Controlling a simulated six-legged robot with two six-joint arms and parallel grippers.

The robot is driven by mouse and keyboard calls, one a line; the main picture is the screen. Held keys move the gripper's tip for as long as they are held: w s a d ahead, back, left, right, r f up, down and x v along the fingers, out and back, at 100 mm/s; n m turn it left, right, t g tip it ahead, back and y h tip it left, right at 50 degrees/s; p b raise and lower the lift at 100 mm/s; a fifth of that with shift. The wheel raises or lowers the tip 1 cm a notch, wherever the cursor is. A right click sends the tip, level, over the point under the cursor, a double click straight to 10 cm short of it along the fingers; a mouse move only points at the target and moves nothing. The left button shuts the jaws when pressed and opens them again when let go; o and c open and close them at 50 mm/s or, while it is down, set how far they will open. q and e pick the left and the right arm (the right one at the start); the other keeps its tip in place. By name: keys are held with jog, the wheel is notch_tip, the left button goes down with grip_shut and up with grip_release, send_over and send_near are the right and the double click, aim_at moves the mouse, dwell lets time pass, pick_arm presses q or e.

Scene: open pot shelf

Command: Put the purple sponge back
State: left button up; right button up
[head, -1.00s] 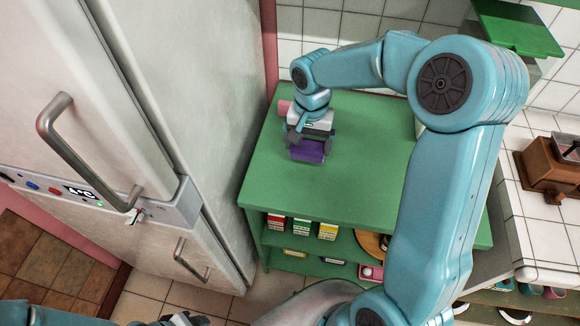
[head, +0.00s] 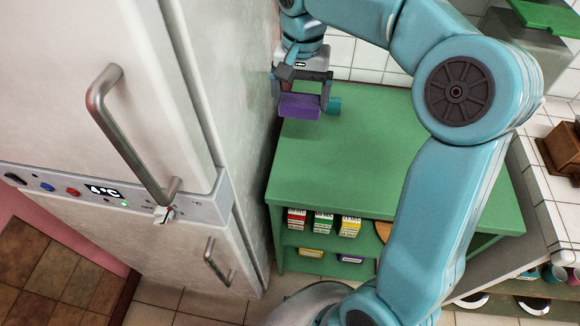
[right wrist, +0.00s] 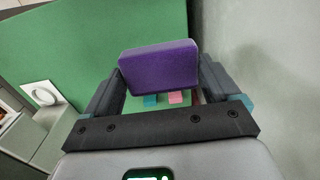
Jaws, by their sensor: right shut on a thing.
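The purple sponge (head: 299,107) is a block held between the fingers of my right gripper (head: 303,92), near the far left corner of the green shelf unit's top (head: 345,155). In the right wrist view the sponge (right wrist: 158,66) sits between the two dark fingers (right wrist: 160,88), with the green surface behind it. It looks raised above the top, but the gap is hard to judge. My left gripper is out of view.
The fridge (head: 150,130) stands close on the left, with its handle (head: 125,140) sticking out. Small boxes (head: 323,222) stand on the shelf below the green top. A tiled wall (head: 365,65) is behind. Much of the green top is clear.

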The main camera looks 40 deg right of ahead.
notch_tip(320, 180, down, 15)
jog(key=shift+a+r+b, duration=0.1)
jog(key=shift+b, duration=0.25)
jog(key=shift+w+f, duration=0.15)
jog(key=shift+f, duration=0.2)
notch_tip(320, 180, down, 4)
jog(key=shift+r, duration=0.2)
jog(key=shift+f, duration=0.4)
